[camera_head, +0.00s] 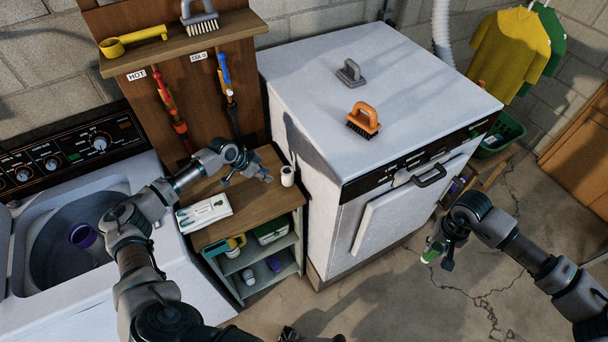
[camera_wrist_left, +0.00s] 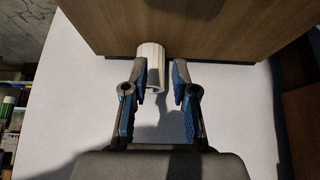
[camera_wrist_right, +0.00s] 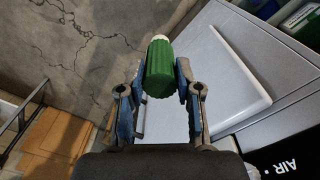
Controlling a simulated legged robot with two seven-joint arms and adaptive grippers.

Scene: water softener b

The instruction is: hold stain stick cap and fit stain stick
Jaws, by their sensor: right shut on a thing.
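A white ribbed cap (camera_head: 287,176) stands on the wooden top of the small shelf. My left gripper (camera_head: 264,176) is just to its left. In the left wrist view the cap (camera_wrist_left: 151,68) lies between the fingertips of my left gripper (camera_wrist_left: 163,75), close to the left finger, with a gap to the right one; the gripper is open. My right gripper (camera_head: 440,255) is shut on a green stain stick (camera_head: 431,251), held in the air before the dryer. In the right wrist view the green ribbed stick (camera_wrist_right: 159,70) has a pale far end.
An open washer (camera_head: 30,235) is at left. Floor (camera_head: 400,300) is clear.

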